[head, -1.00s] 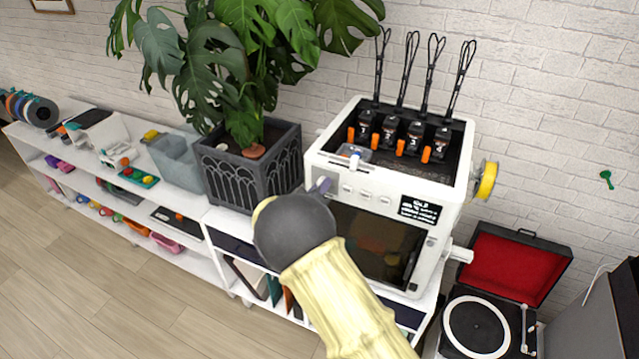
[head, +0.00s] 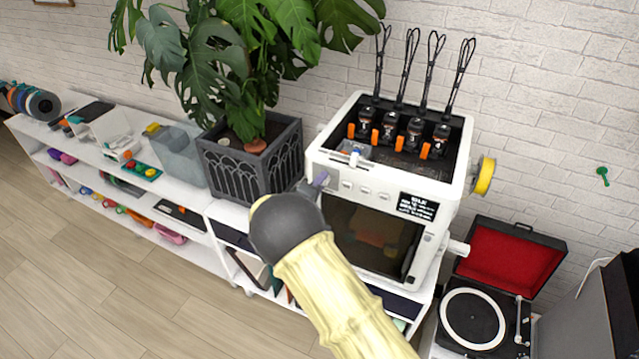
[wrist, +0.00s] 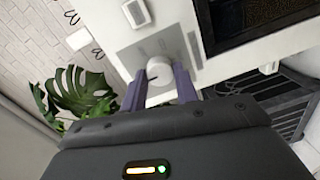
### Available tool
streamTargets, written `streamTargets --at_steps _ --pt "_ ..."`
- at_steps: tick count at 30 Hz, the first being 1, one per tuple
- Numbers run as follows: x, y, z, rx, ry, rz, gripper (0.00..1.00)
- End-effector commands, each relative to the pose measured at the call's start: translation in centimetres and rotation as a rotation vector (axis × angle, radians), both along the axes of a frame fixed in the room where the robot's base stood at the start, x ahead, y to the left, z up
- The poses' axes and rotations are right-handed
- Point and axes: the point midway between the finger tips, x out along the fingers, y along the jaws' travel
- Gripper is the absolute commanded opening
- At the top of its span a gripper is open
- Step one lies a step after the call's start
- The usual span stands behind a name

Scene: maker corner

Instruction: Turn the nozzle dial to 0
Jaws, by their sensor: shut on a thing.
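The white printer (head: 452,205) stands on the shelf unit in the head view, with a dark window in its front. In the wrist view, a round white dial (wrist: 158,70) with a dark pointer mark sits on the printer's pale front panel. My gripper (wrist: 159,77) has one purple finger on each side of the dial and is shut on it. I cannot read any numbers around the dial.
A potted plant (head: 248,165) stands just left of the printer, its leaves hanging over. A row of small white buttons (head: 365,190) lies right of my gripper. A record player (head: 475,318) with an open red lid stands at the right. Open floor lies front left.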

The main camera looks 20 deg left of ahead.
Motion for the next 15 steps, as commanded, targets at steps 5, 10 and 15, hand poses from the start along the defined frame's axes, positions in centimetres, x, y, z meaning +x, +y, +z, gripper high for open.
streamTargets --at_steps 5,10,15 --pt "-0.08 -0.01 -0.21 -0.007 0.004 0.001 0.07" --pt "-0.08 -0.01 -0.22 -0.006 0.005 0.001 0.07" --pt "-0.06 0.0 -0.17 -0.005 0.004 0.001 0.52"
